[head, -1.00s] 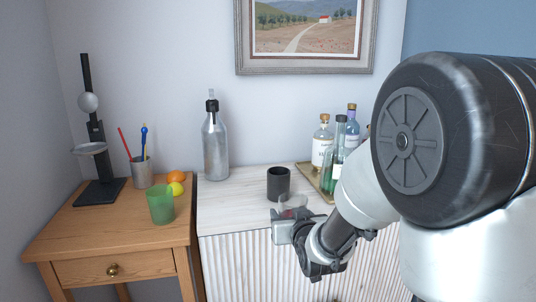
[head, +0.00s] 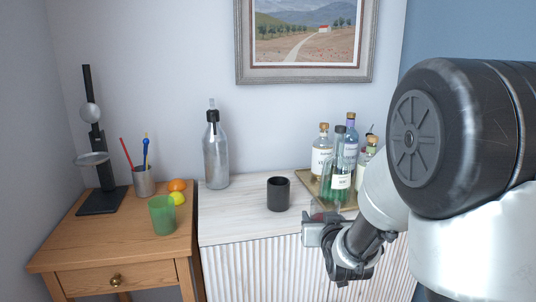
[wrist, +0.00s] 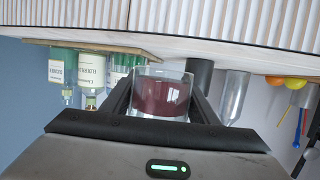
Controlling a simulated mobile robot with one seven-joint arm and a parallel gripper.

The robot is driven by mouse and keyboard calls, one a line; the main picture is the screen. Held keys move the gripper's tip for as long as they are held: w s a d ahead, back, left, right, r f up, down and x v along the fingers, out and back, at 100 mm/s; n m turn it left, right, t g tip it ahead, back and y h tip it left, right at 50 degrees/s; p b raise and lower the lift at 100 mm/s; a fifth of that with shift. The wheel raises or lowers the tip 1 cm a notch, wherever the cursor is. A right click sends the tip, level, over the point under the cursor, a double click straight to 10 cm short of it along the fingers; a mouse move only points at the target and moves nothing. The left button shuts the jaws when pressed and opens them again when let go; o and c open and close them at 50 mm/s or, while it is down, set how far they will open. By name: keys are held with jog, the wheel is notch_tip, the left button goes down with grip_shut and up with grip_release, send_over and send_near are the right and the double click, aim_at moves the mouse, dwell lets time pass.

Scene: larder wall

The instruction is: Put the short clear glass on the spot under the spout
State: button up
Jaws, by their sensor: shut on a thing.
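My gripper (head: 322,230) is shut on a short clear glass (wrist: 160,94) with dark red showing in its lower part. In the wrist view, which is turned over, the glass sits between the two fingers. In the head view the gripper is in front of the white sideboard (head: 235,225), to the right of a black cup, and the glass is mostly hidden. A black stand (head: 103,200) with a white ball and a round dish (head: 92,159) is on the wooden table at far left. I cannot clearly make out a spout or a marked spot there.
The wooden table (head: 80,238) also holds a green tumbler (head: 162,215), a pen cup (head: 144,182), an orange (head: 176,185) and a lemon (head: 178,198). The sideboard holds a metal-grey bottle (head: 215,155), the black cup (head: 278,194) and a tray (head: 347,204) of bottles.

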notch_tip(320, 180, up, 24)
jog(key=p, duration=2.3)
jog(key=s+f, duration=0.2)
jog(key=f, duration=0.2)
jog(key=s+f, duration=0.2)
jog(key=f, duration=0.2)
jog(key=s+f, duration=0.2)
jog(key=f, duration=0.3)
jog(key=shift+s, duration=0.35)
jog(key=shift+w+r, duration=0.1)
